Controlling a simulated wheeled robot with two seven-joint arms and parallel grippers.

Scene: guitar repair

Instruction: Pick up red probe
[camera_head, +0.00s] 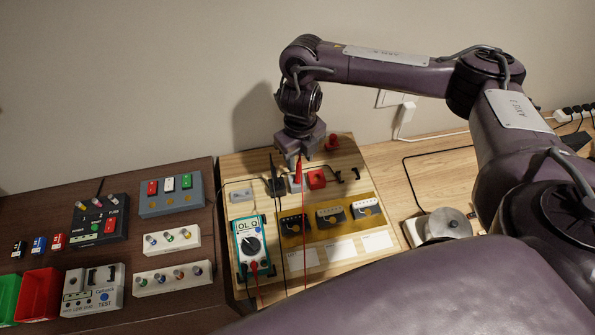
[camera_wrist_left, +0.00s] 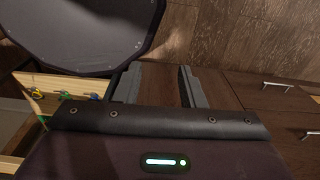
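The red probe (camera_head: 298,170) stands upright near the back of the wooden test board, with a red lead running down from it toward the multimeter (camera_head: 250,243). My right gripper (camera_head: 297,157) points down right at the probe's upper part. Its fingers are too small and dark to tell whether they are closed on it. A black probe (camera_head: 273,177) stands just left of it. My left gripper (camera_wrist_left: 161,86) shows in the left wrist view with its fingers apart and nothing between them; it is not seen in the head view.
The wooden board (camera_head: 328,252) also carries a red block (camera_head: 316,179), a red knob (camera_head: 332,143) and a yellow panel (camera_head: 372,207). A metal disc-topped device (camera_head: 445,224) stands right.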

